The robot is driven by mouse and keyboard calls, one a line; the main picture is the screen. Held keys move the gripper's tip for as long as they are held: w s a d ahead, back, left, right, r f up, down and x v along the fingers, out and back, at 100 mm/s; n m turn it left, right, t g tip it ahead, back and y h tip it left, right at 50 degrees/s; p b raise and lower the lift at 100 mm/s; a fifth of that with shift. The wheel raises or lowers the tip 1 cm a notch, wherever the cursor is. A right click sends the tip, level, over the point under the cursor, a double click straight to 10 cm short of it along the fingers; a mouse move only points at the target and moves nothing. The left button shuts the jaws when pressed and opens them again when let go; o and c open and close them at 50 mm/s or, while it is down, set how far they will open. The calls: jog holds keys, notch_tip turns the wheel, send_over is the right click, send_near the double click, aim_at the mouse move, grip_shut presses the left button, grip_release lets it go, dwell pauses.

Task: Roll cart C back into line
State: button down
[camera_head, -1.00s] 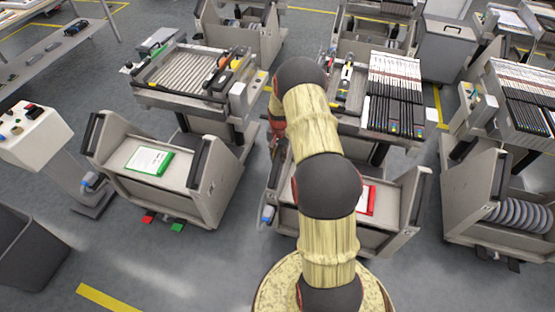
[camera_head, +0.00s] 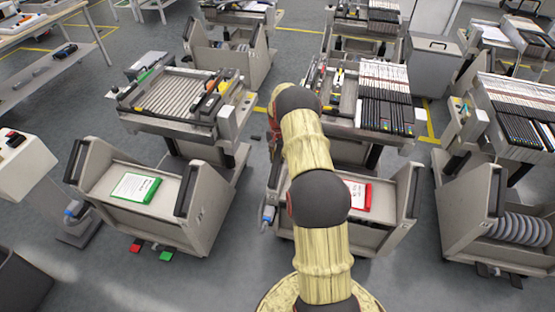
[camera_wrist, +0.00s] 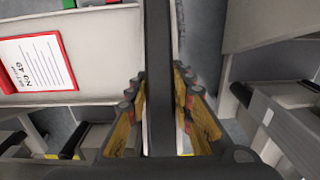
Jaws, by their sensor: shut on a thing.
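The cart with a red-edged card (camera_head: 378,240) stands in the middle of the head view, partly hidden behind my arm; I cannot read a letter on it. Its red-edged card (camera_head: 356,196) also shows in the wrist view (camera_wrist: 38,62). My gripper (camera_wrist: 161,100) is shut on the cart's dark upright handle bar (camera_wrist: 158,50), at the cart's left end. In the head view my arm hides most of the gripper. The cart is upright on the floor, in front of a feeder with dark upright sheets (camera_head: 386,95).
A cart with a green-edged card (camera_head: 165,228) stands to the left, and a cart with grey discs (camera_head: 468,235) to the right. Their near ends sit close to level with the middle cart's. Floor gaps lie on both sides. A dark bin (camera_head: 22,285) is at lower left.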

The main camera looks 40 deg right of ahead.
jog(key=shift+s+a, duration=0.15)
jog(key=shift+a, duration=0.2)
jog(key=c, duration=1.6)
grip_release()
jog(key=shift+d, duration=0.1)
jog(key=shift+o, duration=0.3)
notch_tip(320, 180, up, 12)
jog(key=shift+f, duration=0.1)
